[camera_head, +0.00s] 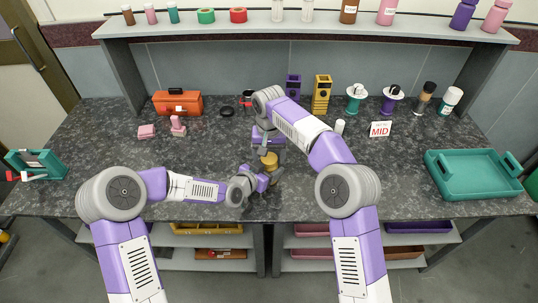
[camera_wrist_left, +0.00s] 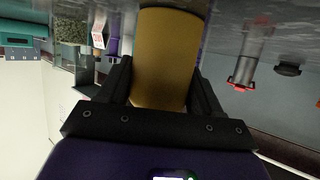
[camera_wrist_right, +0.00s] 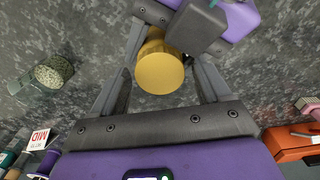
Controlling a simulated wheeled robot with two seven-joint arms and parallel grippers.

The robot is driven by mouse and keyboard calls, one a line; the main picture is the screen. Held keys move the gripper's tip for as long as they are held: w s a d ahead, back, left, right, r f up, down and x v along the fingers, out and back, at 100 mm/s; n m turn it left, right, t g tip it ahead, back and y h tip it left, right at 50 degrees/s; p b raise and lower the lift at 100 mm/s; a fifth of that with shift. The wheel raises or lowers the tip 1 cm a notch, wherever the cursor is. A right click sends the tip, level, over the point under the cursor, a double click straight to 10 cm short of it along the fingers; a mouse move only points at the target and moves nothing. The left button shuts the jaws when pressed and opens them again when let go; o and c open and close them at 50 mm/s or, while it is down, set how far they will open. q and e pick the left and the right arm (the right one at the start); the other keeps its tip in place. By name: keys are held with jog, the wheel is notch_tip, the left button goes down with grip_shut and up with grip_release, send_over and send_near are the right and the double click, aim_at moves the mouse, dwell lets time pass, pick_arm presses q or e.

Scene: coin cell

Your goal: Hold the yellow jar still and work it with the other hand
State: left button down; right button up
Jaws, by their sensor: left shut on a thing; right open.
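The yellow jar (camera_head: 269,160) stands upright on the dark speckled counter near its front middle. My left gripper (camera_head: 268,178) is shut on its side from the front left. In the left wrist view the jar (camera_wrist_left: 167,58) fills the space between the two black fingers. My right gripper (camera_head: 268,146) is above the jar, pointing down. In the right wrist view its two fingers are spread wide, with the round yellow top of the jar (camera_wrist_right: 160,72) between them and no clear contact. My left gripper (camera_wrist_right: 200,25) also shows there beside the jar.
A red toolbox (camera_head: 178,103) and pink blocks (camera_head: 147,131) are at the back left. A teal tray (camera_head: 474,174) is at the right. The counter around the jar is mostly clear.

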jog(key=shift+c, duration=0.2)
jog(key=c, duration=1)
jog(key=o, duration=1.1)
jog(key=shift+r, duration=2.25)
pick_arm(q)
jog(key=shift+c, duration=0.6)
grip_release()
